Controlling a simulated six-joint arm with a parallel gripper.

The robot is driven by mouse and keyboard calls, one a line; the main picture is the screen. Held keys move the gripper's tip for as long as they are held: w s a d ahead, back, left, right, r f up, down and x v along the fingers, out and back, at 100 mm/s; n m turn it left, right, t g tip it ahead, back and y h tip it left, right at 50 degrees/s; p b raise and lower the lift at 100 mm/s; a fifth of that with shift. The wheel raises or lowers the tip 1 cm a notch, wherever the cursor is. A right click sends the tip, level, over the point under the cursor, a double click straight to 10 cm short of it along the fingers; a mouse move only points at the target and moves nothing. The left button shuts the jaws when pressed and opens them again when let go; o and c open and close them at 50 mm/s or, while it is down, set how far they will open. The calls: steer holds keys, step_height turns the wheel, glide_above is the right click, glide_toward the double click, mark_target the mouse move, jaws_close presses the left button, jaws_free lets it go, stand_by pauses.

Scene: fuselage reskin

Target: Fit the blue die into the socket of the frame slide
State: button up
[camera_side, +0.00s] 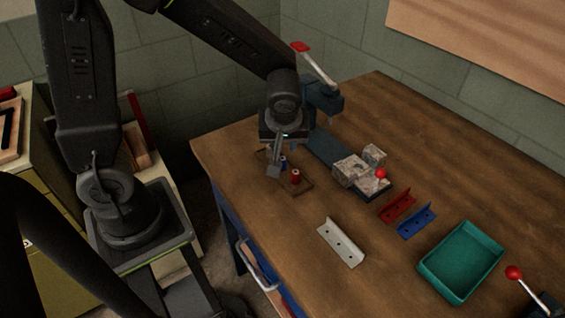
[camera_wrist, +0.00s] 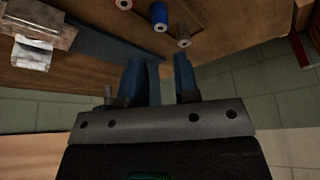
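The blue die (camera_side: 283,160) stands in a small wooden tray (camera_side: 308,186), partly hidden by my gripper (camera_side: 274,168). In the wrist view the blue die (camera_wrist: 158,15) stands between a red die and a grey-brown die, beyond my fingertips. My gripper (camera_wrist: 164,66) has its two fingers apart with nothing seen between them. The frame slide seems to be the dark blue rail (camera_side: 328,148) with grey metal blocks (camera_side: 350,169) at its near end. The rail also shows in the wrist view (camera_wrist: 105,45). I cannot make out its socket.
The red die (camera_side: 296,176) stands close to the blue one. A press with a red-tipped lever (camera_side: 318,66) stands behind the rail. Red (camera_side: 397,205) and blue (camera_side: 416,221) brackets, a pale bracket (camera_side: 341,243) and a green bin (camera_side: 461,263) lie nearer. The front-left table is clear.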

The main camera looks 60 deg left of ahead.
mark_target(283, 158)
steer(key=x, duration=0.9)
steer(key=shift+s, duration=0.1)
jaws_close()
